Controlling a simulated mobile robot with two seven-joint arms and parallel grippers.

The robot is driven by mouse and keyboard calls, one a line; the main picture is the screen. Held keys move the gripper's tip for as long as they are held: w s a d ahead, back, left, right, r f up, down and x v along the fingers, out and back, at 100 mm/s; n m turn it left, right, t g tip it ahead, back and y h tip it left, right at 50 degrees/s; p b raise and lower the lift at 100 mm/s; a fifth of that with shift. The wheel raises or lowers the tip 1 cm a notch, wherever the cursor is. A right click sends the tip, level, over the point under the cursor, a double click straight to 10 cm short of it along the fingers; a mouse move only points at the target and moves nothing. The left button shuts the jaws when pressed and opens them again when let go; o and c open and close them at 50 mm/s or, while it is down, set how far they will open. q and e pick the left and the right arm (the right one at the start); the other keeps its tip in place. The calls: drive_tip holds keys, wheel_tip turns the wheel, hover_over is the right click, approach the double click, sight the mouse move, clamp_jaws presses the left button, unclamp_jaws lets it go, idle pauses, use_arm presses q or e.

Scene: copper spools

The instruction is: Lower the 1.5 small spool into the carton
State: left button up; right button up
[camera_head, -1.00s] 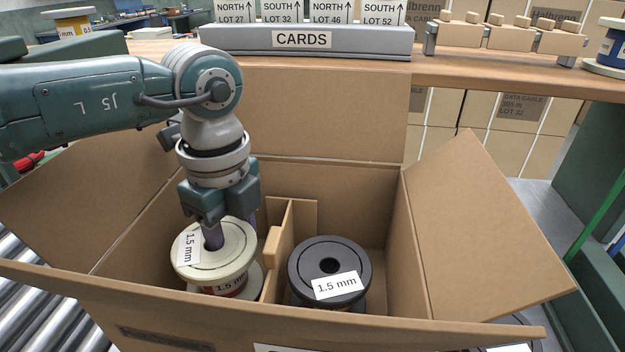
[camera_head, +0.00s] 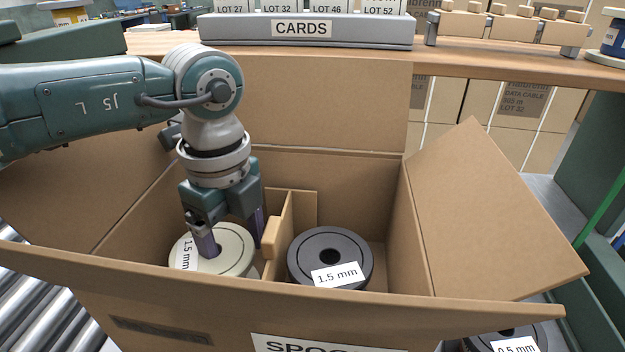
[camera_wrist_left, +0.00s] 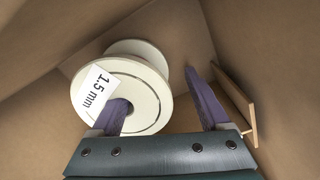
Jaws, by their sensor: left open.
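The cream 1.5 mm spool (camera_head: 232,240) stands in the left compartment of the open carton (camera_head: 440,298), its lower part hidden by the front wall. In the left wrist view the spool (camera_wrist_left: 150,88) shows its label and pale flanges. My left gripper (camera_head: 235,250) is open above it, pointing down. One purple finger is at the spool's centre hole; the other is beyond the flange's edge, on the divider side. I cannot tell how deep the first finger reaches. A dark grey 1.5 mm spool (camera_head: 345,248) stands in the right compartment. My right gripper is not in view.
A cardboard divider (camera_head: 286,232) stands close to the right of my left gripper. The carton's flaps are spread open. A shelf with a grey card holder (camera_head: 350,34) runs behind. Another spool labelled 0.5 mm (camera_head: 485,341) is outside the carton at lower right.

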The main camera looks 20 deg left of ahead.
use_arm(q)
wheel_tip(320, 180, up, 10)
drive_tip(key=shift+p, duration=0.55)
idle(0.3)
